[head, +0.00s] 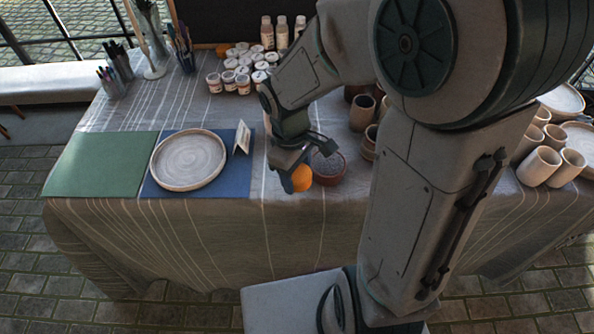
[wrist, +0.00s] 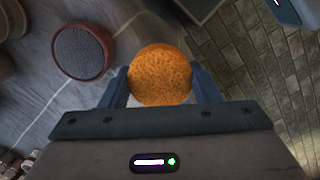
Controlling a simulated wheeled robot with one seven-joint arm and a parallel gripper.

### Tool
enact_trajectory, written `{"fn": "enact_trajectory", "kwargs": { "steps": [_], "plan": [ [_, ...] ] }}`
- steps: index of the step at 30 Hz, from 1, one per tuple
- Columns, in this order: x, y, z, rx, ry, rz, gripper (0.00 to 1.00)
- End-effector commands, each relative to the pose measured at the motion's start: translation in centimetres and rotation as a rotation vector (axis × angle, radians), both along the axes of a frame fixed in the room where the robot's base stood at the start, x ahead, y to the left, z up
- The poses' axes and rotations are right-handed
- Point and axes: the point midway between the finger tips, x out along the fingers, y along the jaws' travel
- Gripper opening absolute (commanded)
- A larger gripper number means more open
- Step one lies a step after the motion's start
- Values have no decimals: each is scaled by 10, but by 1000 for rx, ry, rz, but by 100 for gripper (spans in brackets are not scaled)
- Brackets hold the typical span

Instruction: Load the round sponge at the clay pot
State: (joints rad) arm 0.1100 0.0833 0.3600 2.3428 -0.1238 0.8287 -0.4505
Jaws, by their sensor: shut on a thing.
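My gripper (wrist: 160,88) is shut on an orange round sponge (wrist: 160,72), which sits between its two fingers in the wrist view. In the head view the sponge (head: 301,178) hangs below my gripper (head: 290,178), near the table's front edge. The clay pot (head: 329,168) is a round brown pot with a dark grey speckled filling, standing on the table just right of the sponge. In the wrist view the pot (wrist: 82,52) is at the upper left, apart from the sponge. I cannot tell the sponge's exact height above the table.
A plate (head: 188,160) lies on a blue mat (head: 235,185), with a small card (head: 242,138) beside it. A green mat (head: 100,165) is at the left. Several paint jars (head: 243,85) and bottles stand behind. Brown cups (head: 362,112) stand behind the pot, partly hidden by my arm.

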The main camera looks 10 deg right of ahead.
Motion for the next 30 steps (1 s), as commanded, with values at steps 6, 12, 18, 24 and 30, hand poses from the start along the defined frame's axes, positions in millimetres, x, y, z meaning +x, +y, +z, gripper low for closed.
{"fn": "enact_trajectory", "kwargs": {
  "steps": [6,12,18,24,30],
  "plan": [
    [22,-19,14,4,2,-7,38],
    [55,-55,21,4,2,-9,38],
    [75,-86,18,1,1,-4,38],
    [83,-100,13,-2,-1,-1,38],
    [83,-101,2,-2,-1,0,38]
  ]
}}
